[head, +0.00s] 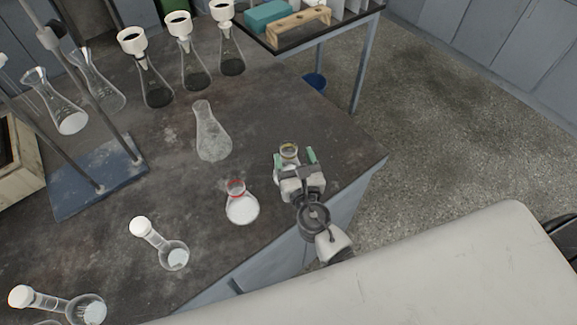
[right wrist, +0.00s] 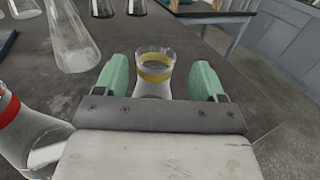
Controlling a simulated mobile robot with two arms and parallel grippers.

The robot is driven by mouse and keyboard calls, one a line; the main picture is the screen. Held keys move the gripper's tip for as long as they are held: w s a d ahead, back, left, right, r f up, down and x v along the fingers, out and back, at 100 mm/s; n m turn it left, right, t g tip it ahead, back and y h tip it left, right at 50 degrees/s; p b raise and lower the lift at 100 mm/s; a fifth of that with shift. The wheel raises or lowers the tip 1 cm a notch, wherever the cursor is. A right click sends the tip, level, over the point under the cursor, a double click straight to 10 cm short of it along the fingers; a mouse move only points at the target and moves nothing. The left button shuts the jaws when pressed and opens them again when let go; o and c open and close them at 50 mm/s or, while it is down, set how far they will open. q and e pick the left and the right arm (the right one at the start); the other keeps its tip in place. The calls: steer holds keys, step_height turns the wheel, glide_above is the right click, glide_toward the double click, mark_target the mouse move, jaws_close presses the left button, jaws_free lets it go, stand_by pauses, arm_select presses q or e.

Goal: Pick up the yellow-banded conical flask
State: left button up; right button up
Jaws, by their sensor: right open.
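The yellow-banded conical flask (right wrist: 155,72) stands upright on the dark bench top near its right edge. Its neck and yellow band show in the right wrist view; its lower part is hidden behind my gripper. In the head view the flask's top (head: 289,151) shows just beyond the fingers. My right gripper (head: 293,156) is open, its green fingertips on either side of the flask's neck in the picture. In the right wrist view the gripper (right wrist: 165,80) shows gaps between fingers and glass. I cannot tell the exact depth between them. My left gripper is not in view.
A red-banded flask (head: 241,205) with white contents stands close left of my right gripper. A larger empty flask (head: 211,135) stands behind it. Flasks with white funnels (head: 154,86) line the back. A stoppered volumetric flask (head: 172,254) stands at the front left.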

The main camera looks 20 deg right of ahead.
mark_target(287, 143)
steer(key=w+p, duration=0.1)
steer(key=w, duration=0.4)
steer(key=shift+w+r, duration=0.1)
steer(key=shift+w, duration=0.1)
steer(key=shift+s, duration=0.15)
steer(key=shift+c, duration=0.9)
jaws_close()
steer(key=shift+r, duration=0.1)
